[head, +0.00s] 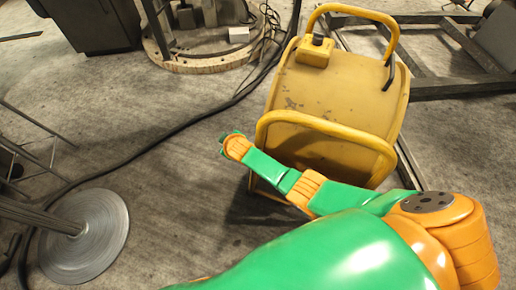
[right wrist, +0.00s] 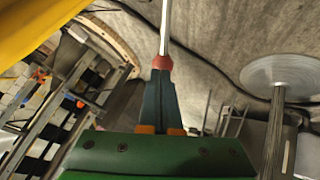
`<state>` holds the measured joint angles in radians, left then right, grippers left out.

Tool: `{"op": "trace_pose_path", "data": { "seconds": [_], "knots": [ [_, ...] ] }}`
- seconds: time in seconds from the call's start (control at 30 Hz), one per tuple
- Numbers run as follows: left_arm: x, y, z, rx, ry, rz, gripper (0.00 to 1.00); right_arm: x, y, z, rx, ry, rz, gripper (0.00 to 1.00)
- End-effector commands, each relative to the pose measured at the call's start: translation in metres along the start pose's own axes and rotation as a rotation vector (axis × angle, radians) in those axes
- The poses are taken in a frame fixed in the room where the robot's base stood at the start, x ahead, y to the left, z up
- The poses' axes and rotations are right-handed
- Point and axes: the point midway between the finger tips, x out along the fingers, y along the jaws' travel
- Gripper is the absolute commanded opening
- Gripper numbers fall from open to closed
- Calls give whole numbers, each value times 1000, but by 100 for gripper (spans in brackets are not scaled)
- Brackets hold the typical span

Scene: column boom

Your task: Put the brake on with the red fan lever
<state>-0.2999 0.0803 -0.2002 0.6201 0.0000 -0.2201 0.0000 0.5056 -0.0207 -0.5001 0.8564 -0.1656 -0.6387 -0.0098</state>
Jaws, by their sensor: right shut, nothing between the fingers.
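My right gripper (head: 225,142) reaches in from the lower right, in front of the yellow drum-shaped machine (head: 335,95). In the right wrist view its blue-grey fingers (right wrist: 161,80) are together, with nothing held between them. A red piece (right wrist: 162,62) with a pale straight rod (right wrist: 165,28) lines up with the fingertips there. I cannot tell whether they touch it, or whether it is the red fan lever. No red lever is clear in the head view; my arm hides part of the machine's near side. My left gripper is out of view.
A round metal stand base (head: 85,237) with a pole is at lower left. A dark cable (head: 185,122) runs across the floor. A round wooden-edged platform (head: 215,55) stands at the back. A dark metal frame (head: 450,85) lies right of the machine. Floor left of my gripper is mostly clear.

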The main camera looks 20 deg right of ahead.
Motion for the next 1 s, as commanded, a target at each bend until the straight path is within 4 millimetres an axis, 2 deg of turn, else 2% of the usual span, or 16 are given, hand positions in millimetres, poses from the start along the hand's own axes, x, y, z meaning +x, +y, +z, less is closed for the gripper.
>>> {"op": "trace_pose_path", "data": {
  "seconds": [0.27,0.83,0.93,1.0],
  "knots": [
    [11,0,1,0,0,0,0,9,-5,1,3,2,0,0],
    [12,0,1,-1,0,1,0,10,-6,-1,4,5,0,0],
    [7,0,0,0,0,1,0,7,-4,-3,4,5,0,0],
    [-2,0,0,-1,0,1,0,0,1,-6,5,5,0,0]
  ]
}}
